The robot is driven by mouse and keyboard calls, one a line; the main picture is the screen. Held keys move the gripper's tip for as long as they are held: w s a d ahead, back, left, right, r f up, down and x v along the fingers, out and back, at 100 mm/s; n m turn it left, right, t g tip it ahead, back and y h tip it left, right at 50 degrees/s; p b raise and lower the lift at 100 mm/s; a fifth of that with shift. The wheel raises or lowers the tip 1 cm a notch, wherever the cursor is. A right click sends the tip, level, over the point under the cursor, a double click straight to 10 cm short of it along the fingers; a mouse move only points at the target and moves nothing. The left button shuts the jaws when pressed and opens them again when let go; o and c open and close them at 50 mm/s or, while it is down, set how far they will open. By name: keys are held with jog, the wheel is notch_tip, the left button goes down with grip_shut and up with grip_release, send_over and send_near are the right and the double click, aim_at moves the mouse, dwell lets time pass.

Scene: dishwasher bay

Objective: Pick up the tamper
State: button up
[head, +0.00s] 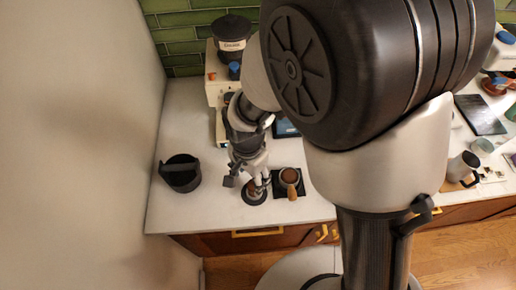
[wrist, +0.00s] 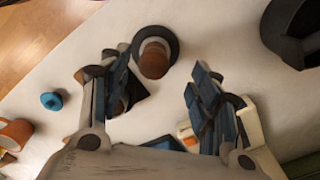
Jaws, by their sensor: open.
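The tamper (head: 253,189) has a brown, rounded top and stands on a round black base near the counter's front edge. It also shows in the wrist view (wrist: 155,58), upper middle, between the two fingertips and beyond them. My gripper (head: 247,179) is open and empty, pointing down just above and beside the tamper in the head view. Its two fingers are spread wide in the wrist view (wrist: 161,68). I cannot tell whether a finger touches the tamper; part of it is hidden by my gripper in the head view.
A brown-topped item on a black square mat (head: 289,192) stands close right of the tamper. A black open container (head: 181,173) stands left, near the wall. A grinder (head: 232,40) is behind. A metal pitcher (head: 462,166) is far right. The white counter (head: 217,207) is clear front left.

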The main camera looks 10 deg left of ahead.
jog(key=f, duration=0.2)
jog(key=f+b, duration=0.1)
jog(key=d+f, duration=0.1)
jog(key=f, duration=0.1)
jog(key=shift+w+f, duration=0.3)
jog(key=shift+f, duration=0.05)
jog(key=shift+f+b, duration=0.3)
jog(key=shift+f, duration=0.1)
jog(key=shift+c, duration=0.4)
jog(key=c, duration=1.1)
